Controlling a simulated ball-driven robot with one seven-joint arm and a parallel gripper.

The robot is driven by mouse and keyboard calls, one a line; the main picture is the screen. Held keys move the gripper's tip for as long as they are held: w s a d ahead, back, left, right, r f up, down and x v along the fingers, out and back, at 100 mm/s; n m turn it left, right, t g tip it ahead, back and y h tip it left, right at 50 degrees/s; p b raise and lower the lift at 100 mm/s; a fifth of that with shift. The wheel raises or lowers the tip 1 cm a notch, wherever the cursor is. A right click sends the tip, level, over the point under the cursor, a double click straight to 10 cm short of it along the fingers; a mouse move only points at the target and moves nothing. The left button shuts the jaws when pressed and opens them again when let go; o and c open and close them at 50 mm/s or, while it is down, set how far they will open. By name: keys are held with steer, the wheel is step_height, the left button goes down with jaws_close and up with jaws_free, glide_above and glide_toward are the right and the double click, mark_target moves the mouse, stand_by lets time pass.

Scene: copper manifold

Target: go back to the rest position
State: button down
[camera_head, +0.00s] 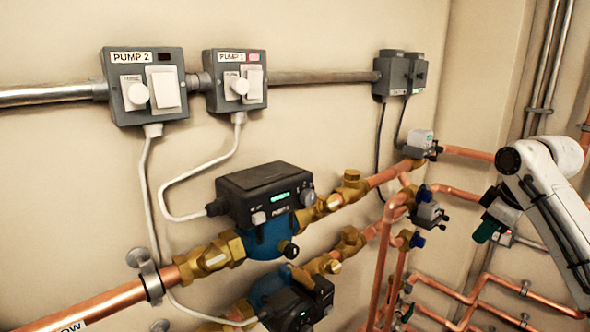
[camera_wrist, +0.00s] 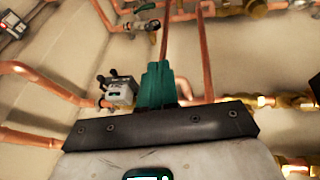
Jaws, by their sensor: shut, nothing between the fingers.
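My gripper (camera_head: 487,231) is at the right in the head view, at the end of my white arm, in front of the pipes near the wall corner. Its green fingers point down and left. In the wrist view my gripper (camera_wrist: 158,72) shows its green fingers together, with nothing between them. A grey valve actuator (camera_wrist: 120,90) appears just left of the fingers in the wrist view. In the head view a grey actuator (camera_head: 430,214) sits on the copper manifold, left of my gripper, with a visible gap between them.
Copper pipes (camera_head: 458,295) run below and behind my gripper. A pump (camera_head: 265,195) with brass fittings is on the wall pipe. Switch boxes for PUMP 2 (camera_head: 147,86) and PUMP 1 (camera_head: 236,80) hang upper left. Vertical grey conduits (camera_head: 548,70) stand at the upper right.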

steer(key=s+a+f+y, duration=0.2)
steer(key=s+a+f, duration=0.1)
steer(key=a+f, duration=1)
steer(key=s+a+f+m, duration=0.3)
steer(key=s+a+f, duration=0.4)
steer(key=s+f, duration=0.35)
steer(key=s+d+f+m+g+h, duration=0.1)
steer(key=s+f, duration=0.2)
steer(key=s, duration=0.7)
steer(key=s+d+f+m+g+h, duration=0.1)
steer(key=s+f+m, duration=0.1)
steer(key=s, duration=0.8)
steer(key=s+d+f+m+g+h, duration=0.1)
steer(key=s+f, duration=0.3)
steer(key=s, duration=0.7)
steer(key=shift+m+p, duration=0.3)
steer(key=shift+p, duration=0.05)
